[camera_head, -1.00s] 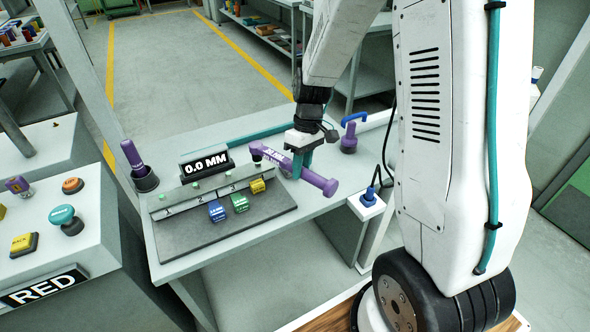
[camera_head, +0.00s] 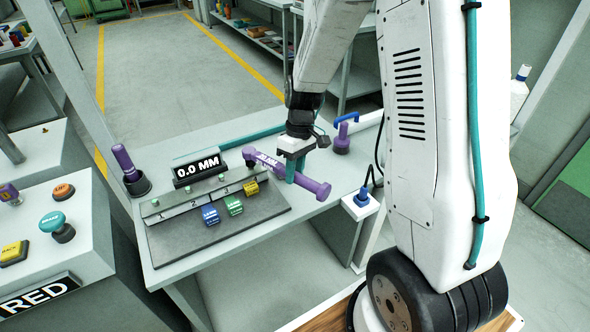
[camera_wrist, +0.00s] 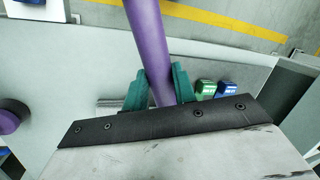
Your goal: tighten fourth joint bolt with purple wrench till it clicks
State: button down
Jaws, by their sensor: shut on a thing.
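The purple wrench (camera_head: 285,172) is held over the right part of the bench, its head at the rail's right end and its thick handle end toward the lower right. My gripper (camera_head: 296,170) is shut on its shaft with teal fingers. In the wrist view the purple shaft (camera_wrist: 150,45) runs between the fingers (camera_wrist: 158,88). The numbered rail (camera_head: 190,203) has small green-topped bolts and stands on a dark plate. The fourth bolt is hidden at or near the wrench head; I cannot tell whether they touch.
Blue (camera_head: 210,215), green (camera_head: 233,205) and yellow (camera_head: 251,188) blocks sit by the rail. A purple-handled tool (camera_head: 124,160) stands in a dark holder at left. A button console (camera_head: 45,290) is at left.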

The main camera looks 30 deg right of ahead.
jog(key=shift+f, duration=0.65)
jog(key=shift+a, duration=0.1)
jog(key=shift+s+a, duration=0.1)
jog(key=shift+a, duration=0.05)
jog(key=shift+w+d+n, duration=0.4)
jog(key=shift+d+n, duration=0.1)
jog(key=shift+d, duration=0.35)
